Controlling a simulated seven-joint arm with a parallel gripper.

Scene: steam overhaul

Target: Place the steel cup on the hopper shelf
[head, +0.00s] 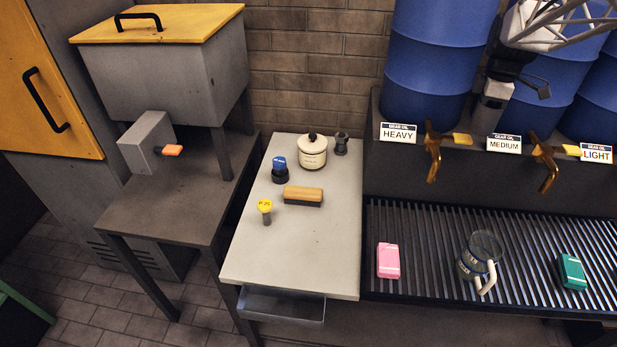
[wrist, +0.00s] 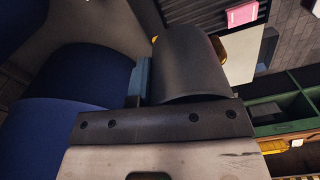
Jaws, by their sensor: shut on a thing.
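My gripper (head: 514,88) is at the upper right of the head view, in front of the blue drums and above the drip grate. It is shut on a grey rounded thing that looks like the steel cup (head: 494,100). In the wrist view the cup (wrist: 190,66) shows as a dark grey curved wall just beyond the hand; its far side and inside are hidden. The hopper shelf (head: 170,208) is the dark grey table top under the grey hopper (head: 170,75), at the left of the head view, far from my gripper.
A pale bench (head: 310,245) stands between shelf and grate, holding a white lidded pot (head: 313,152), brush (head: 303,196), yellow-topped stamp (head: 265,209) and small dark cup (head: 341,143). Brass taps (head: 433,150) jut over the grate, which holds a glass jug (head: 470,265). An orange-tipped chute (head: 150,145) overhangs the shelf.

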